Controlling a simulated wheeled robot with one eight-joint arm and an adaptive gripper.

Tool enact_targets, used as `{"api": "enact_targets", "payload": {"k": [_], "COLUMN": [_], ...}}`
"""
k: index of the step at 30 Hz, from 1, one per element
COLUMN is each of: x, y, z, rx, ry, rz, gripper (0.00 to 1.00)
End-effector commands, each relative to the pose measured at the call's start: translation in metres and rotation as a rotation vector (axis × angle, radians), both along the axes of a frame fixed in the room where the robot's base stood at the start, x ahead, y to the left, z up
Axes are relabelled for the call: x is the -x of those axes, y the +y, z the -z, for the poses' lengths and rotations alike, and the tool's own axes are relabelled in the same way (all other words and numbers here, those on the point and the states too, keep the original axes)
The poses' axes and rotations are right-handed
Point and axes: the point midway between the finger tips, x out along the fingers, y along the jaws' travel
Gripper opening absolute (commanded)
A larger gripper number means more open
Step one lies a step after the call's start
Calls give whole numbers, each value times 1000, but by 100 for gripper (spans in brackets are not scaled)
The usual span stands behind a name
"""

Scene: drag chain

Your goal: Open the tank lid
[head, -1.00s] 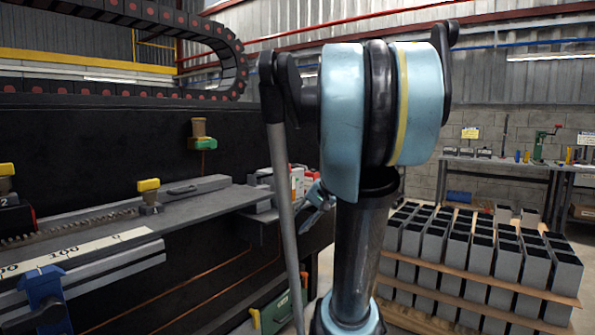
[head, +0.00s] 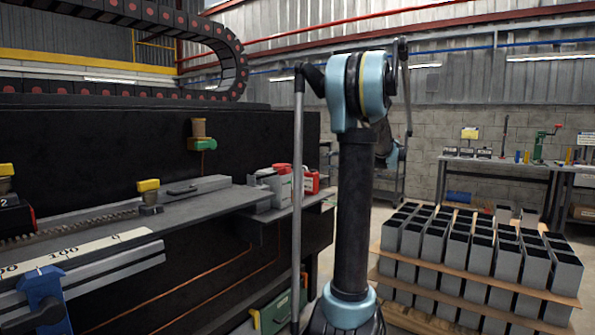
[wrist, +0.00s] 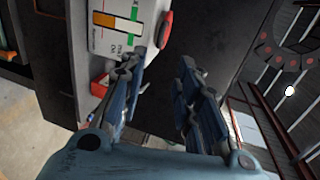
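In the wrist view my gripper (wrist: 160,63) is open, its two blue fingers spread with nothing between them. I cannot tell whether this cap is the tank lid. In the head view my gripper is hidden behind my arm.
A long dark machine (head: 100,150) fills the left, with a grey shelf (head: 190,200) and yellow-topped clamps. A cable drag chain (head: 120,92) runs along its top.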

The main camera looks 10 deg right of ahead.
Motion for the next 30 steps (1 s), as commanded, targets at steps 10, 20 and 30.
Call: {"api": "enact_targets", "payload": {"k": [10,20,30], "x": [-31,-71,-107], "y": [32,73,109], "z": [10,24,36], "rx": [0,1,1], "ry": [0,0,0], "rz": [-4,-4,-3], "gripper": [30,30,30]}}
